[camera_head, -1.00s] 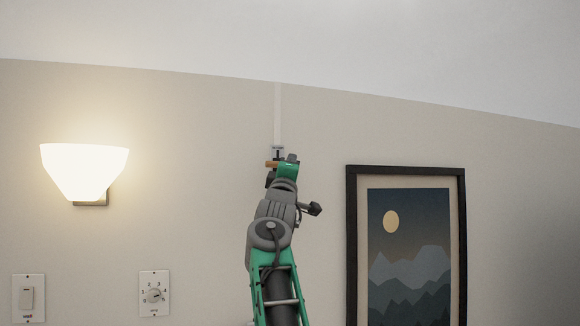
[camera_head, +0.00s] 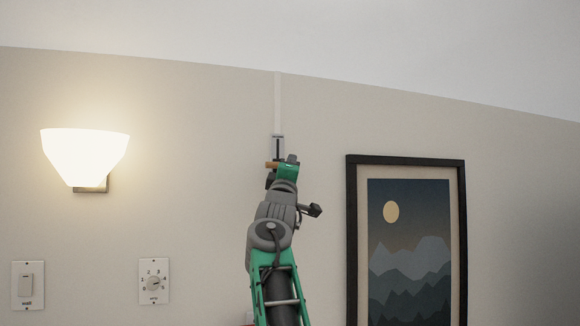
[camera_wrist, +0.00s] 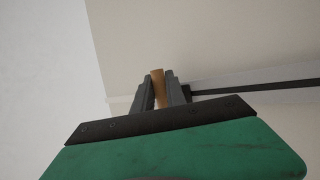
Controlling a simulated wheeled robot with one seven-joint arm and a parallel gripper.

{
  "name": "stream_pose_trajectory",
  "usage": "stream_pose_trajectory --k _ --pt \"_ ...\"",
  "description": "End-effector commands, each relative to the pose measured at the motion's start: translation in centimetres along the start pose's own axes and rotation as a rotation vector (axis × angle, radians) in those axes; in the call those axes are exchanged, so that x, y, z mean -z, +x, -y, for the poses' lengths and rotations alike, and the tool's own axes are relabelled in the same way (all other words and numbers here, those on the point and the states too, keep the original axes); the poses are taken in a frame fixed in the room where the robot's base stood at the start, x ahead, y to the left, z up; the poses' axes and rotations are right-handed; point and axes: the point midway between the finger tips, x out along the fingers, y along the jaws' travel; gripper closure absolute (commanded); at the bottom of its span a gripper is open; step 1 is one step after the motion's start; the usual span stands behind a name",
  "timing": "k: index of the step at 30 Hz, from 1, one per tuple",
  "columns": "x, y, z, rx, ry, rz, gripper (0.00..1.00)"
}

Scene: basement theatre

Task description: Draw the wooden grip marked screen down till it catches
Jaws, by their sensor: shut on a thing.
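In the wrist view the wooden grip (camera_wrist: 158,88) stands between the dark fingers of my gripper (camera_wrist: 159,82). My gripper (camera_head: 277,166) is shut on it, close to the wall. My gripper hides the plate's lower part. No screen panel shows.
A pale strip (camera_head: 278,100) runs up the wall from the plate to the ceiling. A lit wall lamp (camera_head: 84,158) and a framed mountain picture (camera_head: 406,245) flank the arm. A switch (camera_head: 28,286) and a numbered dial (camera_head: 154,282) sit lower left.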

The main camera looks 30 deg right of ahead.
Motion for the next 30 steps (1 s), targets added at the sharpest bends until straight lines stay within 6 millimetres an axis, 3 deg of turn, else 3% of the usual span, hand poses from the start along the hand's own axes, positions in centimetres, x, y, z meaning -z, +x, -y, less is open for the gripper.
stream_pose_trajectory --k 1,12,24,30 --pt "-0.7 -1.4 3.2 0.016 -0.004 0.004 1.0" --pt "-3.5 -8.2 14.3 0.021 -0.006 0.005 1.0" --pt "-6.5 -15.4 25.9 0.022 -0.006 0.005 1.0" --pt "-7.6 -18.2 30.2 0.021 -0.007 0.005 1.0"
